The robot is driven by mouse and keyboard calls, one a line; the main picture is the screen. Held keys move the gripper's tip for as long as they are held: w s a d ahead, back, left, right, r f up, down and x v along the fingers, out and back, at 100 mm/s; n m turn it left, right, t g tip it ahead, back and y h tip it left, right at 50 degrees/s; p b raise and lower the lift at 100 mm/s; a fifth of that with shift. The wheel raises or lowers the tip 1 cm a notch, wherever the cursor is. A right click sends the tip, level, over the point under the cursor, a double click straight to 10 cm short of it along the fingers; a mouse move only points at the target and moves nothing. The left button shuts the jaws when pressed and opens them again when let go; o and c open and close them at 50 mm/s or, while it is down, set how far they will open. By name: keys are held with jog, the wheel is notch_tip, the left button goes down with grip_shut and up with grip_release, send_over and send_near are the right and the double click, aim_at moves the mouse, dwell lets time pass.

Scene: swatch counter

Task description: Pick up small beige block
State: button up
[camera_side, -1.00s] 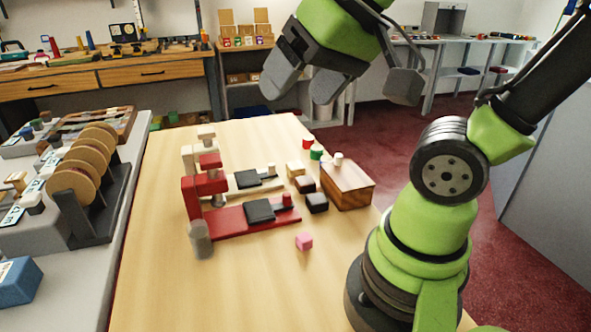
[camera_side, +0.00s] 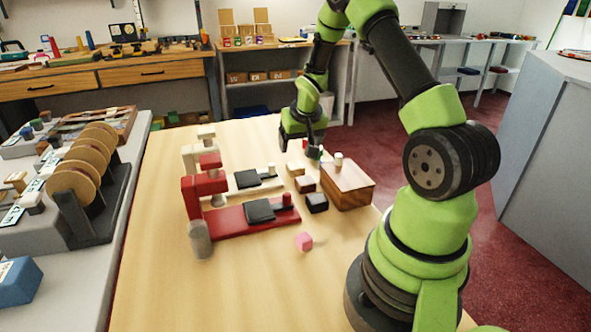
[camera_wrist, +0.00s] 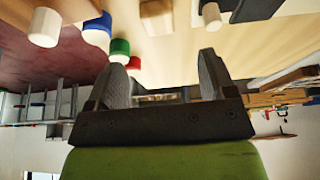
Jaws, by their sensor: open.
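The small beige block (camera_side: 295,168) sits on the wooden table, left of the brown wooden box, with darker blocks close in front of it. In the wrist view a beige block (camera_wrist: 157,17) shows at the top edge, beyond the fingertips and partly cut off. My gripper (camera_side: 312,150) hangs low over the far part of the table, behind the beige block and apart from it. In the wrist view my gripper (camera_wrist: 163,68) has its two fingers spread wide with nothing between them.
Green (camera_wrist: 119,47), blue-and-white (camera_wrist: 97,33) and red (camera_wrist: 134,63) cylinders stand near one finger. The wooden box (camera_side: 350,187) carries a white piece (camera_side: 338,159).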

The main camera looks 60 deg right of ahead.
aim_at(296, 165)
jog(key=x, duration=0.9)
jog(key=shift+d+f, duration=0.1)
jog(key=shift+f, duration=0.05)
jog(key=c, duration=1)
